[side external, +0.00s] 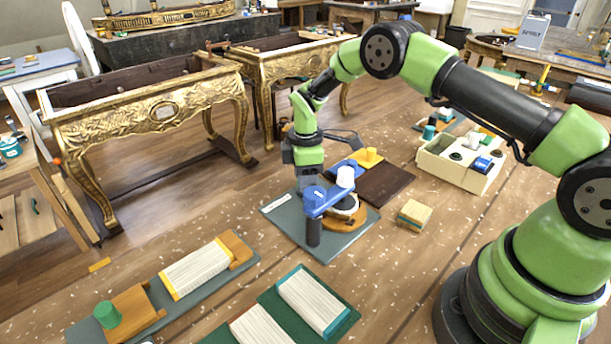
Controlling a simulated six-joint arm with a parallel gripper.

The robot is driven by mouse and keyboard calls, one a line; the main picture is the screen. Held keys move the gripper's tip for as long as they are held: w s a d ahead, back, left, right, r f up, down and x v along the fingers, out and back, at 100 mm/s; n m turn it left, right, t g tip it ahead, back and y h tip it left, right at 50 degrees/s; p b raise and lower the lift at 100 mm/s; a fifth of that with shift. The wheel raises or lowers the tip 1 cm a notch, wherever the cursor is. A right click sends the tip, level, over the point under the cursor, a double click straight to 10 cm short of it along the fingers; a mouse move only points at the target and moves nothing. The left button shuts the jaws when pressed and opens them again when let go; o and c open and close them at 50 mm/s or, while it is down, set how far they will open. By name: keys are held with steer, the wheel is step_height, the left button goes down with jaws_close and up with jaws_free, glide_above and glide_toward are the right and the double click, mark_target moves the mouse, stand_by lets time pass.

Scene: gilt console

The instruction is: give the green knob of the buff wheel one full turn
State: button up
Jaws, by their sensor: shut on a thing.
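The buff wheel (345,222) lies flat on a grey-green board (287,222), a tan disc with a pale and dark ring on top. A blue bracket (330,196) on a black post (313,234) stands in front of it and carries a white cylinder (346,177) over it. My gripper (311,184) points down at the wheel's left side, behind the bracket, and is shut on the knob. The bracket hides the fingertips and the green knob, so the grip itself does not show.
A yellow knob (370,156) on a blue plate and a brown board (385,184) lie behind the wheel. A small wooden block (414,214) is at right, near a cream box (462,160).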

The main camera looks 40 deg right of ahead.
steer(key=shift+m, duration=3)
steer(key=o, duration=0.9)
step_height(320, 180, up, 10)
